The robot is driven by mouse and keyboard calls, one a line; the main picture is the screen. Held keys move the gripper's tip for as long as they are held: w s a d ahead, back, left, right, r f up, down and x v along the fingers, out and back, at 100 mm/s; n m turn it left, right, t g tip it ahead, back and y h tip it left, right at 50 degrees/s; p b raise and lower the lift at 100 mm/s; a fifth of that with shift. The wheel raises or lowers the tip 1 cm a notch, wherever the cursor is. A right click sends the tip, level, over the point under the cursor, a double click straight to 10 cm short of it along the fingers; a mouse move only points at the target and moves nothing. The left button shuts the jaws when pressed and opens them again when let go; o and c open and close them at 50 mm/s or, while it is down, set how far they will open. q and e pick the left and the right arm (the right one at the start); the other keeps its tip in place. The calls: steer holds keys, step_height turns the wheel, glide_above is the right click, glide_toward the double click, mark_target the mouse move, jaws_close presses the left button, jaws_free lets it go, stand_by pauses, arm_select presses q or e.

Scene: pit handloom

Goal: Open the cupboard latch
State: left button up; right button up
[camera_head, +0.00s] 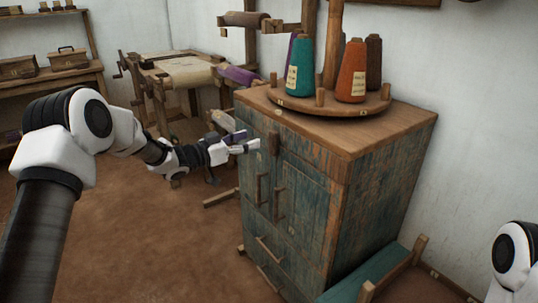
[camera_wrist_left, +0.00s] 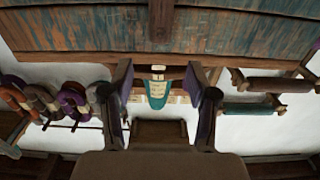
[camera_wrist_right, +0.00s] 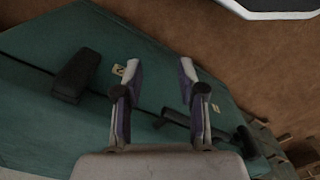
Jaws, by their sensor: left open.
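The worn blue-green wooden cupboard (camera_head: 375,215) stands at centre right in the head view. Its latch, a small brown wooden piece (camera_head: 273,143), sits at the top of the door front. My left gripper (camera_head: 256,146) is just left of the latch, pointing at it; whether they touch cannot be told. In the left wrist view its fingers (camera_wrist_left: 159,80) are apart and empty, and a brown wooden piece (camera_wrist_left: 161,18), probably the latch, shows beyond them. My right gripper (camera_wrist_right: 161,72) is open and empty in the right wrist view; it is outside the head view.
Two vertical door handles (camera_head: 279,204) and drawer handles are below the latch. A round turntable (camera_head: 330,108) with teal and orange yarn cones (camera_head: 352,72) stands on the cupboard. A green-topped low piece (camera_head: 352,285) lies at its right foot. Floor at left is clear.

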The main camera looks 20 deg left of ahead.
mark_target(270, 133)
arm_select(q)
steer(key=x, duration=0.7)
steer(key=shift+w+d+b, duration=0.1)
steer(key=shift+w+b, duration=0.05)
steer(key=shift+b, duration=0.2)
jaws_close()
